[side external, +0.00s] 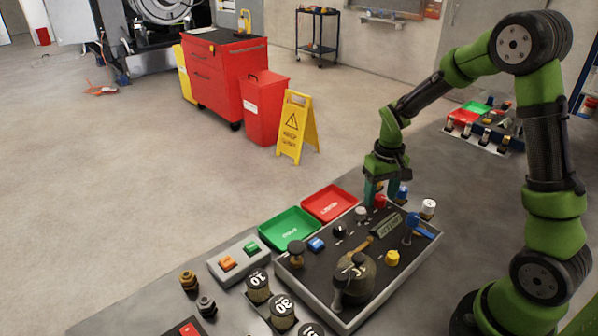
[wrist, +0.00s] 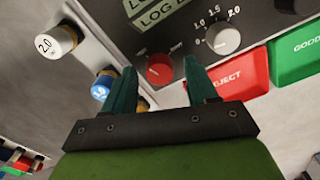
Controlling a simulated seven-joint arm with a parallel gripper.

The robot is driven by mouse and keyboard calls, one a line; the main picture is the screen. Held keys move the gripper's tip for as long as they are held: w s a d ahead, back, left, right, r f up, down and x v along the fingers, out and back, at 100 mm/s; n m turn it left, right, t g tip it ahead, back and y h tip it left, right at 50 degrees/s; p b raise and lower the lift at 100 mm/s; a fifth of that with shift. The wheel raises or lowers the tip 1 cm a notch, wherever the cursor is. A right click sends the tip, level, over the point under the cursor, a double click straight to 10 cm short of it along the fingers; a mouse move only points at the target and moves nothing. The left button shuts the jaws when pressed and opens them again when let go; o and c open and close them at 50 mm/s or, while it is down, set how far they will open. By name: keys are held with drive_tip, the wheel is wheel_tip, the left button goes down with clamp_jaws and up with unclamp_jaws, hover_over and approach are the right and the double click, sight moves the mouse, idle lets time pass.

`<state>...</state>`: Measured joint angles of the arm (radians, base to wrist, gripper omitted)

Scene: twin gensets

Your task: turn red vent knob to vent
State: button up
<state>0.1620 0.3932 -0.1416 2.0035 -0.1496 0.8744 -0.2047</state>
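The red vent knob (wrist: 159,70) is a round red dial on the dark panel face, in the wrist view between and just beyond my fingertips. In the side external view the red knob (side external: 380,201) shows at the far edge of the panel (side external: 310,278), right under my gripper (side external: 380,192). My gripper in the wrist view (wrist: 160,80) is open, with one teal finger on each side of the knob and clear gaps to it. I cannot tell how deep the fingers reach around it.
A grey dial knob (wrist: 222,38) sits right of the red knob; a blue-capped knob (wrist: 101,88) and white-capped knob (wrist: 55,42) lie left. Red (side external: 332,203) and green (side external: 288,228) trays adjoin the panel. A blue lever (side external: 416,226) and yellow knob (side external: 392,257) stand nearer.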

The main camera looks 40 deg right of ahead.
sight(380, 197)
wheel_tip(380, 197, up, 17)
idle(0.6)
drive_tip(key=s+a+r+t+y, duration=0.2)
drive_tip(key=s+a+t, duration=0.5)
drive_tip(key=s+a, duration=0.5)
drive_tip(key=shift+s+a, duration=0.2)
drive_tip(key=shift+a, duration=0.7)
